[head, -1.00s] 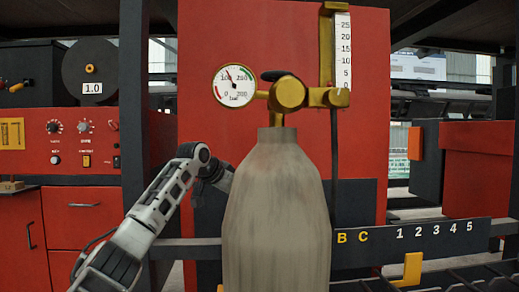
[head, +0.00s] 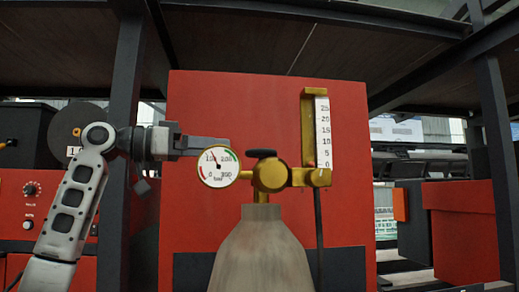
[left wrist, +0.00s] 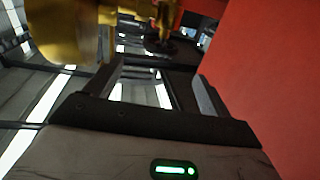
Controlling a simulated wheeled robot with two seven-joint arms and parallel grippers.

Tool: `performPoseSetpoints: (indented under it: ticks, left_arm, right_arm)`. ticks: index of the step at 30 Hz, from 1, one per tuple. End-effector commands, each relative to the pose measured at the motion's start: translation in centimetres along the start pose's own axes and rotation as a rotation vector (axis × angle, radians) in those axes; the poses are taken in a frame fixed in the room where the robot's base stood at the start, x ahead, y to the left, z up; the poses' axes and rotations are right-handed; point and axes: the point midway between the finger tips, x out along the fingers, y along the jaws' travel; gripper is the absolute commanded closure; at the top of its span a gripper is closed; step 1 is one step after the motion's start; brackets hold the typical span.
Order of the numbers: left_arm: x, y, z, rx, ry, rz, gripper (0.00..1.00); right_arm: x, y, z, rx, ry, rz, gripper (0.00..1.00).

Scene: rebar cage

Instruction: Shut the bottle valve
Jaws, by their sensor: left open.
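The grey gas bottle (head: 262,250) stands upright in the head view, its lower part cut off by the frame. A brass valve body (head: 271,176) sits on its neck with a small black handle (head: 262,153) on top. A round pressure gauge (head: 218,167) is at the left, its needle off zero. My left gripper (head: 212,146) points right beside and slightly above the gauge, which partly overlaps it. In the left wrist view its jaws (left wrist: 160,85) are apart with nothing between them. Blurred brass (left wrist: 85,25) and a dark handle-like part (left wrist: 162,45) show beyond. My right gripper is out of view.
A flow tube (head: 322,135) with a scale stands right of the valve, a dark hose below it. A red panel (head: 205,105) is close behind; it fills the right of the left wrist view (left wrist: 265,75). A dark post (head: 125,90) stands behind my left arm.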

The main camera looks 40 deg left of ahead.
Motion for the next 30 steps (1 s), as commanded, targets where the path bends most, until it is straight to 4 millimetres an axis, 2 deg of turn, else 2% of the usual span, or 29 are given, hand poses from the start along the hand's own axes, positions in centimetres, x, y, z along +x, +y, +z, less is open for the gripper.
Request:
performPoseSetpoints:
  ticks: [1,6,13,19,28,30]
  left_arm:
    - [1.3,0.0,-0.2,-0.001,-0.003,0.002,0.18]
    - [5.0,0.0,-0.2,-0.001,-0.001,0.001,0.18]
    - [9.0,0.0,-0.2,-0.001,0.000,0.000,0.18]
    - [10.5,-0.1,-0.1,-0.001,0.001,-0.001,0.18]
    - [10.7,-0.1,0.0,-0.001,0.001,-0.002,0.18]
    - [10.7,-0.1,0.0,-0.001,0.001,-0.002,0.37]
  right_arm:
    - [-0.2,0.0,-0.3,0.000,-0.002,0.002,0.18]
    - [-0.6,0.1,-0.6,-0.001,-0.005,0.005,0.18]
    - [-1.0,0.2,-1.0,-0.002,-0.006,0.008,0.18]
    - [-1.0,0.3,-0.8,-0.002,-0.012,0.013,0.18]
    - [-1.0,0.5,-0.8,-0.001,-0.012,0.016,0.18]
    - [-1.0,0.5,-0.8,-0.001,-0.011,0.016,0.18]
